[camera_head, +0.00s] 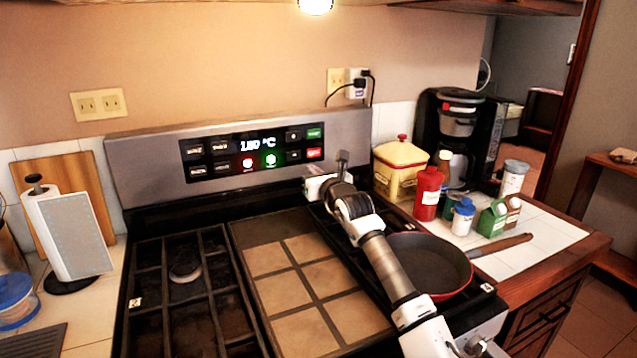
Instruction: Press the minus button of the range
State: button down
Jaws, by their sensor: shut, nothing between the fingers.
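The range (140,182) has an upright back panel with a black control strip (215,172). Its lit display (257,144) reads what looks like 180 °C. Under the display are a red-lit button (248,163) and a green-lit button (270,160). Two small dark buttons, an upper one (293,135) and a lower one (294,155), sit right of the display. Their symbols are too small to tell which is minus. My gripper (343,158) is shut and empty, in front of the panel's right part, right of the control strip. I cannot tell whether it touches the panel.
A red-rimmed pan (430,262) sits on the right burners beside my arm. Right of the range are a yellow canister (400,165), a red bottle (427,195), small containers and a coffee maker (462,130). A paper towel holder (70,235) stands on the left.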

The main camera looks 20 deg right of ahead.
jog(key=shift+s, duration=1.35)
jog(key=shift+d+f, duration=0.1)
